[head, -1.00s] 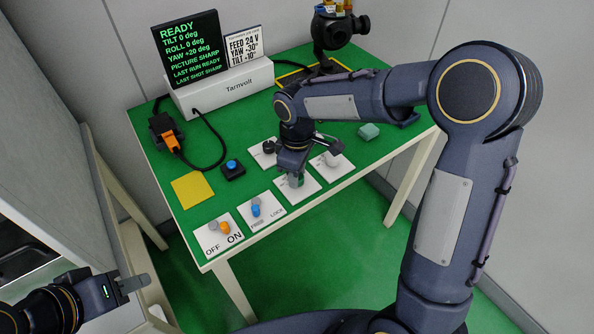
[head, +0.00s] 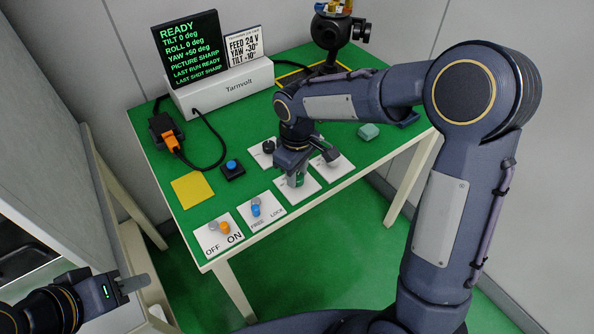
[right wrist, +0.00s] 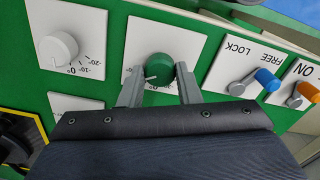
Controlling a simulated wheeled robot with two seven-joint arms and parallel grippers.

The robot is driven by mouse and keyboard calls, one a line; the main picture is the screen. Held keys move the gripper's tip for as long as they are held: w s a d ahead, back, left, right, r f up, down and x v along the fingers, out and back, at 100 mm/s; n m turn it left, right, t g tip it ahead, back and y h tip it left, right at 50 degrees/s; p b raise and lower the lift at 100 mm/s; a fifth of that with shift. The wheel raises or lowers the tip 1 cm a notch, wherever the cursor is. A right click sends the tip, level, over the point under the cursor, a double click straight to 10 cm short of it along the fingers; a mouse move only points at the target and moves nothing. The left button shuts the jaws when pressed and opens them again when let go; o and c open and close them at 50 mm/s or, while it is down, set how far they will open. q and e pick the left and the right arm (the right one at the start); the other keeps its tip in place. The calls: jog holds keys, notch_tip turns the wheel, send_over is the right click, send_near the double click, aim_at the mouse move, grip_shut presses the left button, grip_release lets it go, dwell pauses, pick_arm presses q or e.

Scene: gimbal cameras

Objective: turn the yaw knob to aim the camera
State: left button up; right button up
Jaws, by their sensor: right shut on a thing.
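The green yaw knob (right wrist: 158,68) sits on a white dial plate (right wrist: 190,43) in the right wrist view. My right gripper (right wrist: 160,88) is shut on this knob, one finger on each side. In the head view my right gripper (head: 295,178) reaches down onto the front row of plates and hides much of the knob. The screen (head: 187,50) reads READY, tilt 0, roll 0, yaw +50 deg, picture sharp. The gimbal camera (head: 332,32) stands at the back of the table, cut by the top edge. My left gripper (head: 133,284) is low at the left, away from the table; its opening is unclear.
A sign (head: 246,52) reads feed 24 V, yaw 30°, tilt 10°; the signs are hard to read. A white knob (right wrist: 58,47) neighbours the green one. The blue lever (head: 255,210) is at FREE, the orange lever (head: 225,227) by ON. A blue button (head: 231,165) stands behind.

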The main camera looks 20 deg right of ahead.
jog(key=o, duration=1)
jog(key=shift+c, duration=0.2)
notch_tip(320, 180, up, 8)
jog(key=shift+f+p, duration=0.1)
jog(key=shift+p, duration=0.35)
jog(key=s+d+r+m+t+y+p, duration=0.1)
jog(key=s+d+r+m+p, duration=0.1)
jog(key=s+d+r, duration=0.3)
jog(key=s+d+r+m+t+y+p, duration=0.1)
jog(key=s+d+r+m+p, duration=0.15)
jog(key=s, duration=0.35)
jog(key=s+m+t+y+p, duration=0.1)
jog(key=s+m+t, duration=0.2)
jog(key=s, duration=0.8)
jog(key=shift+r+m+t+y+p, duration=0.3)
jog(key=shift+r+m+y+p, duration=0.1)
jog(key=shift+m, duration=0.65)
